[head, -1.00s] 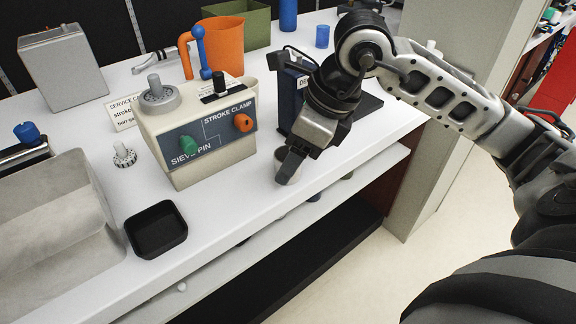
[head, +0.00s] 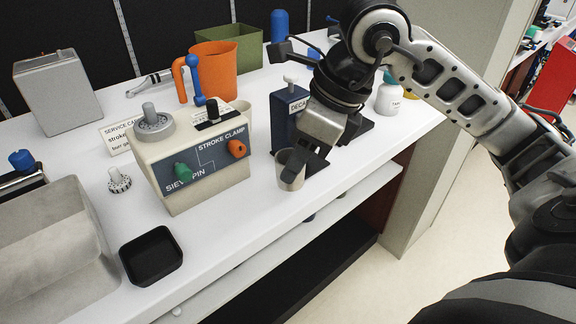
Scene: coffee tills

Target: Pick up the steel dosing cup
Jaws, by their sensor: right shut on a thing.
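The steel dosing cup (head: 289,176) is a small grey cup near the front edge of the white counter, right of the beige control box. My right gripper (head: 300,165) comes down from above and is shut on the cup at its right side and rim. The fingers hide part of the cup. The cup looks upright; I cannot tell whether its base touches the counter. My left gripper is not in view.
The beige box (head: 205,183) with green and orange knobs stands left of the cup. A dark blue DECAF unit (head: 287,122) stands close behind my gripper. A black square tray (head: 151,257) and an orange jug (head: 214,72) are also on the white counter (head: 232,222).

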